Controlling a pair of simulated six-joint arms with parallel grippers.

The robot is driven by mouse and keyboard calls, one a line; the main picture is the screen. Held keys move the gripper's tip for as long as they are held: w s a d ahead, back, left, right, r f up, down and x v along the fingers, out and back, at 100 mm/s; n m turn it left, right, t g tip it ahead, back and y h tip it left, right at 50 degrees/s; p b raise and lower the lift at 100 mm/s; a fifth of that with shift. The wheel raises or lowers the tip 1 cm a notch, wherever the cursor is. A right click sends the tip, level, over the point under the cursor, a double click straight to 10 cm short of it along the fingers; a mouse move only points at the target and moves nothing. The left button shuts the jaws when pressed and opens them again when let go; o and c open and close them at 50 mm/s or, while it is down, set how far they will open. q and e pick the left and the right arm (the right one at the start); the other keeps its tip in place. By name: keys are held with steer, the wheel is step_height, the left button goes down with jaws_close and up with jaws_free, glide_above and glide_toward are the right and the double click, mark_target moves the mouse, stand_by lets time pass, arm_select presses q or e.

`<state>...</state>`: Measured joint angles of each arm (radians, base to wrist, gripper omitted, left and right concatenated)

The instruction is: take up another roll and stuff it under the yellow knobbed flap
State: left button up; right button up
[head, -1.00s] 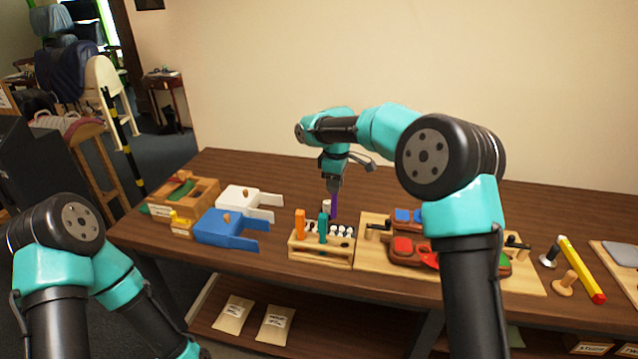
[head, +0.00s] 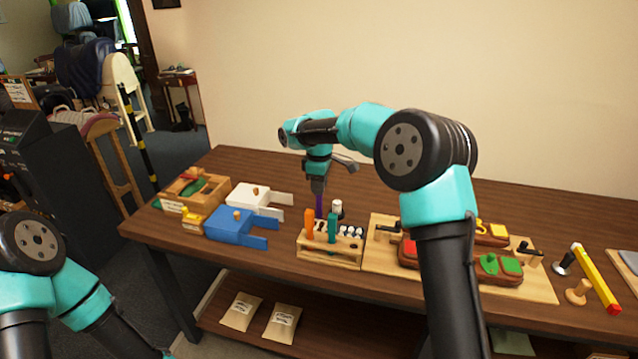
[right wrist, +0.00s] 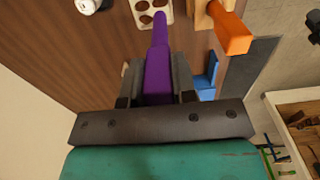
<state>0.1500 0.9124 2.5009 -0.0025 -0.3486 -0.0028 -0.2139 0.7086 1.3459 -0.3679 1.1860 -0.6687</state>
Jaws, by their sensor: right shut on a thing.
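My right gripper (head: 318,188) is shut on a purple stick-like piece and points down at the back of the wooden rack (head: 330,257). The purple piece (right wrist: 158,60) runs from between the fingers toward the rack's holes in the right wrist view; I cannot tell whether its tip is in a hole. Several small white-topped pieces, possibly the rolls (head: 350,232), sit at the rack's right. The yellow flap (head: 499,230) lies on a brown pad at the right, partly behind my right arm. My left gripper is out of view.
An orange tool (head: 309,224) and a teal tool (head: 332,228) stand upright in the rack. A white bottle-like piece (head: 337,208) is behind it. A blue box (head: 230,228) lies to the left. A pale board (head: 384,262) with coloured flaps lies right.

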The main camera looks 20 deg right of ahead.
mark_target(319, 202)
steer(key=shift+f, duration=3.35)
stand_by(1.3)
steer(key=shift+r, duration=0.1)
steer(key=shift+r, duration=3.55)
